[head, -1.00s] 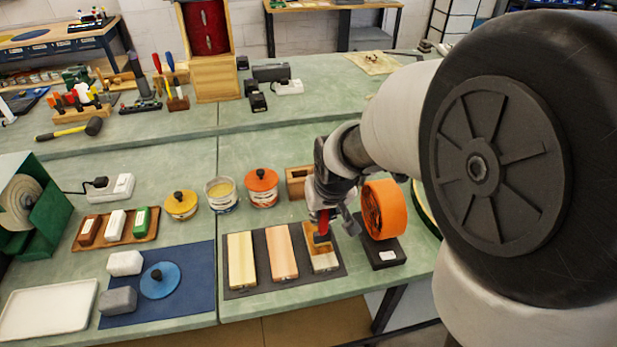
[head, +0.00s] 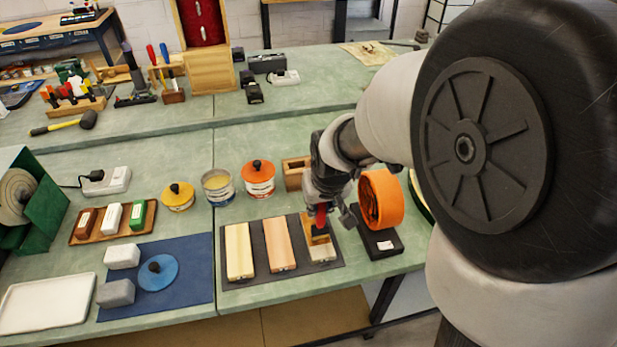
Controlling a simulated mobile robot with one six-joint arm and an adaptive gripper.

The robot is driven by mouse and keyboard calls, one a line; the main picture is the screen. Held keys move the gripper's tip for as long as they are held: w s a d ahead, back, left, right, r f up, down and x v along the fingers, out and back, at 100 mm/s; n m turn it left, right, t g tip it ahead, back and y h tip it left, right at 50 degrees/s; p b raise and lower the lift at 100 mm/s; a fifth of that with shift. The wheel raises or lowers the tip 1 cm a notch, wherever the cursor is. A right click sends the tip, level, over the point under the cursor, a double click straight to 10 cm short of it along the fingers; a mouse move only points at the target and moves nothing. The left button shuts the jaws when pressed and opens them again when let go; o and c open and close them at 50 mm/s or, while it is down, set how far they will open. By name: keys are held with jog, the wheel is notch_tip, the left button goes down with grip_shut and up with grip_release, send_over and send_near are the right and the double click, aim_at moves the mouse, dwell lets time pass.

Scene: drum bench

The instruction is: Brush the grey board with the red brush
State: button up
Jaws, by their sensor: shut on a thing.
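My gripper (head: 319,202) is shut on the red brush (head: 321,216), which points down over the rightmost of three boards. The brush's dark head meets or hovers just over that board; I cannot tell which. All three lie on a dark grey mat (head: 259,279). My gripper hides the far end of the rightmost board.
An orange roll (head: 381,200) on a black stand is close right of my gripper. A wooden box (head: 293,176), an orange-lidded can (head: 258,180) and an open can (head: 218,188) stand behind the boards. A blue mat (head: 190,285) lies to the left.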

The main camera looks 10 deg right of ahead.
jog(key=shift+f, duration=0.4)
dwell(0.8)
jog(key=shift+s, duration=0.1)
jog(key=shift+s, duration=1.8)
jog(key=shift+w, duration=0.1)
jog(key=shift+w, duration=1.8)
jog(key=shift+r, duration=0.1)
notch_tip(320, 180, up, 6)
jog(key=p, duration=0.5)
send_over(321, 222)
jog(key=w, duration=0.3)
jog(key=shift+s, duration=0.2)
jog(key=shift+s, duration=0.1)
